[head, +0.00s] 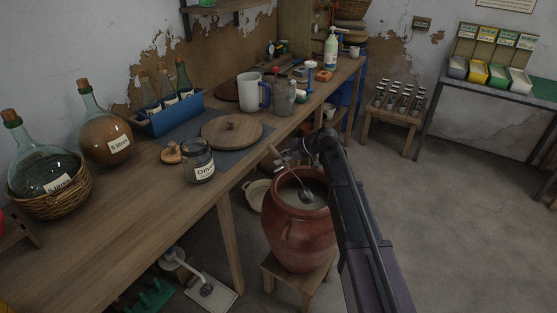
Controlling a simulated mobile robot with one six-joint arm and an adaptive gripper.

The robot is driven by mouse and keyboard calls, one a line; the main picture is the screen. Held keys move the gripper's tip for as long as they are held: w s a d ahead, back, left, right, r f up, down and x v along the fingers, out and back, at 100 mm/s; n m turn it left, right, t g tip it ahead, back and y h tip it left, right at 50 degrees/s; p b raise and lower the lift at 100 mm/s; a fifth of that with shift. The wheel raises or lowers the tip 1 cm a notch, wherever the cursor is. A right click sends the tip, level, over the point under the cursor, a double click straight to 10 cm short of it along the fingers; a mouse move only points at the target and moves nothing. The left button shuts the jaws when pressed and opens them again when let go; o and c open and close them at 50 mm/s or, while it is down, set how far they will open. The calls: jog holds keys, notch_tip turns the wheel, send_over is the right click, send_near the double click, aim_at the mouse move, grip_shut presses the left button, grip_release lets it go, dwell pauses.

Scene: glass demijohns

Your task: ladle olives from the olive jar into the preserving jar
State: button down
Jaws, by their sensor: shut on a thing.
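The olive jar (291,241) is a big red-brown clay pot with side handles and an open mouth, standing on a low wooden stool below the bench edge. My gripper (287,162) is above its mouth, shut on the ladle (296,181). The ladle's wooden handle end sticks out to the upper left. Its metal shaft slopes down to a small bowl at the jar's mouth; I cannot tell whether it holds olives. The preserving jar (199,162) is clear glass, labelled "Olive", upright and seemingly open on the bench. A small wooden lid (172,153) lies to its left.
A round wooden lid with a knob (231,130) lies on a dark mat behind the preserving jar. A white jug (251,92), a blue bottle crate (170,116) and two demijohns (105,132) stand on the bench (133,204). The bench's front edge lies between the two jars.

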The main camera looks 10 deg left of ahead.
notch_tip(320, 180, down, 8)
jog(key=b, duration=0.7)
jog(key=shift+r, duration=0.15)
jog(key=shift+d, duration=0.1)
dwell(0.8)
jog(key=shift+r, duration=0.1)
jog(key=shift+r+p, duration=2.85)
jog(key=shift+p, duration=0.1)
jog(key=shift+r+p, duration=6)
notch_tip(320, 180, up, 16)
jog(key=p, duration=1.6)
jog(key=shift+r, duration=0.15)
